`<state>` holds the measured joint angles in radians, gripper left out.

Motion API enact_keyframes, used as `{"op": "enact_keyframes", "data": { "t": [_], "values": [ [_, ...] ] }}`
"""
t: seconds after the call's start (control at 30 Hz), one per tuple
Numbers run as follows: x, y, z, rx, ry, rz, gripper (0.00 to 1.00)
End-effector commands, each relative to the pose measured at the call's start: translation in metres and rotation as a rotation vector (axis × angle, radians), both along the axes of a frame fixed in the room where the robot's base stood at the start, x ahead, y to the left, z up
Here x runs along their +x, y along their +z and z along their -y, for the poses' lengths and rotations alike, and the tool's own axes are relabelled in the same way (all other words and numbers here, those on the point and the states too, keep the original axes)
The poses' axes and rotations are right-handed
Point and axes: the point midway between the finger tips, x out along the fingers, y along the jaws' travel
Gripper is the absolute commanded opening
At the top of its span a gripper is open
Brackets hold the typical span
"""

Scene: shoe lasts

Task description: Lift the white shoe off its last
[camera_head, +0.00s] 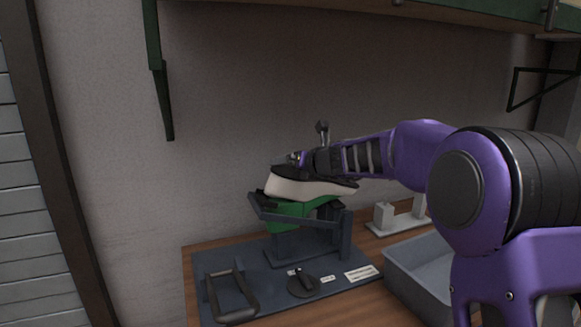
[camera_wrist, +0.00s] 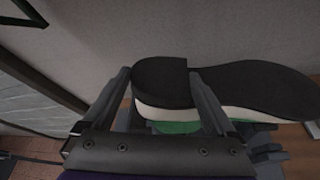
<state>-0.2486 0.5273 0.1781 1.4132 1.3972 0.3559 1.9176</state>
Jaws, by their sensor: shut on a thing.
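The white shoe (camera_head: 308,187) with a dark sole sits sole up over the green last (camera_head: 292,210) in the head view. The last is carried by a dark stand. In the wrist view the shoe (camera_wrist: 172,82) lies across the picture, its heel end between the two fingers. A strip of green last (camera_wrist: 178,128) shows just below the shoe's white edge. My gripper (camera_wrist: 162,85) is shut on the shoe's heel end; in the head view my gripper (camera_head: 300,166) is above the shoe. Whether the shoe has risen at all from the last is hard to tell.
A dark blue base board (camera_head: 208,259) bears the stand, a handle-like frame (camera_head: 232,297), a round knob (camera_head: 303,284) and labels. A grey tray (camera_head: 415,266) is at the right on the wooden table. A pale fixture (camera_head: 384,216) stands behind it. A shelf (camera_head: 345,12) hangs above.

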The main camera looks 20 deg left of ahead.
Motion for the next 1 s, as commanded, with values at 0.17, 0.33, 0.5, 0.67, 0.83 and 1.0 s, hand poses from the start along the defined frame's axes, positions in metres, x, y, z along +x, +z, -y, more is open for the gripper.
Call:
{"op": "enact_keyframes", "data": {
  "t": [0.17, 0.33, 0.5, 0.67, 0.83, 1.0],
  "values": [
    [0.000, 0.018, 0.000, 0.000, 0.000, 0.004, 0.11],
    [0.000, 0.029, 0.000, 0.000, 0.000, 0.004, 0.11],
    [0.000, 0.041, 0.000, 0.000, 0.000, 0.004, 0.11],
    [0.000, 0.052, 0.000, 0.000, 0.000, 0.004, 0.11],
    [0.000, 0.064, 0.000, 0.000, 0.000, 0.004, 0.11],
    [0.000, 0.076, 0.000, 0.000, 0.000, 0.004, 0.11]
  ]
}}
